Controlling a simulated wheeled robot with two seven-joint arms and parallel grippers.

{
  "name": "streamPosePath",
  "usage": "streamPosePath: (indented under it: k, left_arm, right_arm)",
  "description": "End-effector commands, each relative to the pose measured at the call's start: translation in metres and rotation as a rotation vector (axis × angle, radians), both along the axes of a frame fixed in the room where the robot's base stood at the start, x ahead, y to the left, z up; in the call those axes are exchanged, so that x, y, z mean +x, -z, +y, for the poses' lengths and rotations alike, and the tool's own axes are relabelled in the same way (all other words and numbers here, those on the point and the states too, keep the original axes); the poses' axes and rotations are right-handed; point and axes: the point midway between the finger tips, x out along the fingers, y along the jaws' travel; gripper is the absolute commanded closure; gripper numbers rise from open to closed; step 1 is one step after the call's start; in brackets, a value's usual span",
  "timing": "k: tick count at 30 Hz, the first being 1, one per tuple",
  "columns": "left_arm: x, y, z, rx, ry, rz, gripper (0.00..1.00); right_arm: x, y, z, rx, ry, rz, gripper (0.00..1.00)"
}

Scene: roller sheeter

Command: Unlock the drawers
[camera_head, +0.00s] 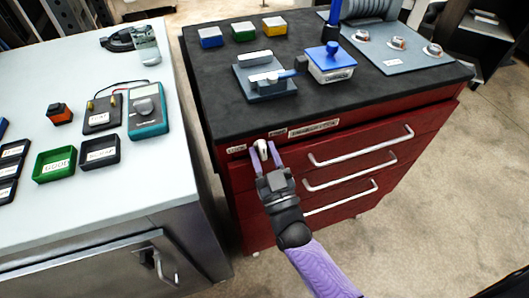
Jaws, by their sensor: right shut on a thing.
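A red drawer cabinet (290,208) with a black top stands right of centre. Its front has several drawers with silver bar handles, and the drawers look closed. A small silver lock knob (262,149) sits at the upper left of the front, beside a small label (236,149) and below the top edge. My right gripper (264,157) reaches up from below with its purple fingers around the knob, shut on it. The fingers partly hide the knob, so its exact turn is hard to tell. My left gripper is not in view.
A pale workbench (100,205) stands left, holding a teal multimeter (148,110), a green bin (55,163) and black bins. A grey fixture (266,83), a blue-topped box (331,62) and small coloured boxes stand on the cabinet. Floor is clear at right.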

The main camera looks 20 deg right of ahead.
Motion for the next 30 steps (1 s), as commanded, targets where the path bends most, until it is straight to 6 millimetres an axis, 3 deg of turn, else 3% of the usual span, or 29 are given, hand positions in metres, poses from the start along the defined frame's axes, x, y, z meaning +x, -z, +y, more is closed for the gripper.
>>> streamPosePath:
  k: [22,23,24,30]
  left_arm:
    - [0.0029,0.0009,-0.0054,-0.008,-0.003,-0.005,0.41]
    - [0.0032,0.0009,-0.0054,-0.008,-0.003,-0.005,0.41]
    - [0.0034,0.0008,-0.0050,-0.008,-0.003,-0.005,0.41]
    - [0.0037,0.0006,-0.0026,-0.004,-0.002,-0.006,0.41]
  right_arm:
    - [-0.0005,0.0021,0.0005,0.080,-0.001,0.010,1.00]
    - [-0.0005,0.0021,0.0006,0.080,-0.001,0.010,0.57]
    - [-0.0004,0.0020,0.0005,0.081,-0.001,0.009,0.49]
    - [-0.0002,0.0011,0.0004,0.080,0.000,0.007,0.46]
